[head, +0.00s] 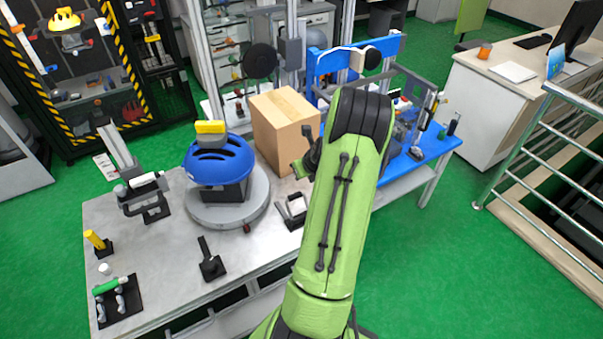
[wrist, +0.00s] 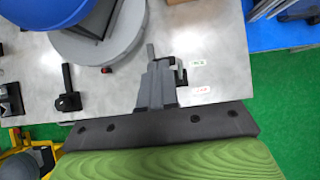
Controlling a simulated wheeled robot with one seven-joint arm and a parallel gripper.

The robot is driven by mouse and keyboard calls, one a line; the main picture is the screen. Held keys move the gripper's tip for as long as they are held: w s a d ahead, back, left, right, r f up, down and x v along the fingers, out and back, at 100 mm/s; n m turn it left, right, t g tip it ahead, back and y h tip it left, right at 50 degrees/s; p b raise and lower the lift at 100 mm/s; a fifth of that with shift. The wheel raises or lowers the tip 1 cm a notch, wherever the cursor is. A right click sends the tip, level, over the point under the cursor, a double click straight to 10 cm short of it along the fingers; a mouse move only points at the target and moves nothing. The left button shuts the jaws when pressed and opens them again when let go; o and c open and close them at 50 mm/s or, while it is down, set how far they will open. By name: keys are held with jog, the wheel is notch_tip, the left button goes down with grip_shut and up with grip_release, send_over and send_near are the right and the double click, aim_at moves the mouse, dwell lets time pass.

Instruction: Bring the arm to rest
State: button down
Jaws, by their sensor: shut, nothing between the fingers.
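My arm (head: 335,200), green with dark joints, rises from the bottom of the head view and bends over near the box. Its far end is mostly hidden behind the upper link there. In the wrist view my gripper (wrist: 157,72) shows as grey fingers beyond a dark mounting bar. The fingers are together and hold nothing. They are seen over the grey worktop (wrist: 215,75), close in the picture to a black holder. I cannot tell the gap between fingers and holder.
A blue helmet (head: 220,160) sits on a round grey turntable (head: 228,212) left of my arm. A cardboard box (head: 285,130) stands behind it. A black holder (head: 292,211) is on the worktop beside my arm. Green floor (head: 450,260) is open to the right, before a railing (head: 530,140).

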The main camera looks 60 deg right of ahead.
dwell(0.3)
jog(key=w+a+r+n+y, duration=0.1)
jog(key=w+a+r+n, duration=0.3)
jog(key=a+r+n, duration=0.55)
jog(key=w+a+r+n+y, duration=0.1)
jog(key=w+a+r+n, duration=0.2)
jog(key=a+r+n, duration=0.7)
jog(key=s+a+r+n, duration=0.1)
jog(key=s+a+n, duration=0.7)
jog(key=a+n, duration=0.3)
jog(key=s+a+r+n+y, duration=0.1)
jog(key=s+a+n, duration=0.7)
jog(key=a+n, duration=0.3)
jog(key=shift+a+r+g+y, duration=0.3)
jog(key=shift+a+r, duration=0.05)
jog(key=shift+a, duration=0.2)
